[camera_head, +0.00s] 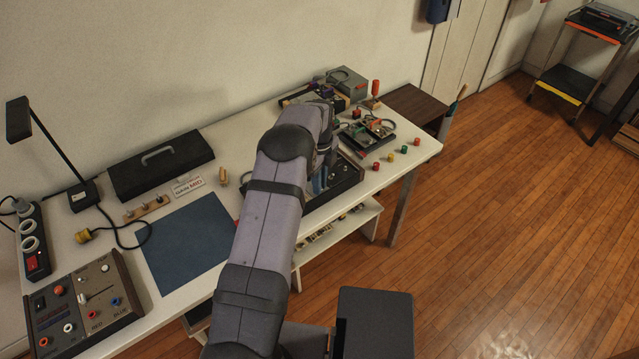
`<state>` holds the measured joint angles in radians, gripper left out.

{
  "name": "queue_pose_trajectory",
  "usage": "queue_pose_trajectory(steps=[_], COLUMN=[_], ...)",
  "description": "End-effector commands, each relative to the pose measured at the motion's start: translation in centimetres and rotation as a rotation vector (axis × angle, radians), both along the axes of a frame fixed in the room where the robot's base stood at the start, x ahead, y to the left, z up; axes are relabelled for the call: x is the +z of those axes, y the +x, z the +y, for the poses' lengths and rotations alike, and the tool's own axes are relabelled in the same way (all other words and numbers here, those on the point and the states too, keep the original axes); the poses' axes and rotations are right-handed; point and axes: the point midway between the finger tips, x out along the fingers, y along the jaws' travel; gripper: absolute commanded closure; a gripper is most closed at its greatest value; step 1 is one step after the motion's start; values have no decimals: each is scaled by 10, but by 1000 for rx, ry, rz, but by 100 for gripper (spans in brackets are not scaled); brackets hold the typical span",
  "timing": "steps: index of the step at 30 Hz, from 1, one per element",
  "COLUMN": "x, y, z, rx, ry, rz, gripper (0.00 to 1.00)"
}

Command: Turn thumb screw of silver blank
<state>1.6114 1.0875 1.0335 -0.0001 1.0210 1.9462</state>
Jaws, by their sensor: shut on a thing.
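My gripper (321,181) points down over a dark, low-sided fixture (347,183) near the front edge of the white workbench. My arm comes up from the bottom and covers the left part of this fixture. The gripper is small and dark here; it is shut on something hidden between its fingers. I cannot make out the silver blank or its thumb screw; both are too small or hidden behind my arm and gripper.
Right of the gripper lie a dark board (367,134) with clamps and several small coloured caps. A grey box (347,85) stands behind. Left are a blue mat (188,243), a black toolbox (161,166), a lamp (50,150) and a control panel (82,305).

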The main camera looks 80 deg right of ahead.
Motion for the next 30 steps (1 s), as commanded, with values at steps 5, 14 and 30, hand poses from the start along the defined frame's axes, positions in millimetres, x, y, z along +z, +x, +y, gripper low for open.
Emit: queue_pose_trajectory(steps=[5,14,30], x=[0,0,0], y=[0,0,0], z=[-1,0,0], rx=[126,405,917], ry=[-2,-1,-1], rz=[0,-1,0], gripper=[100,100,100])
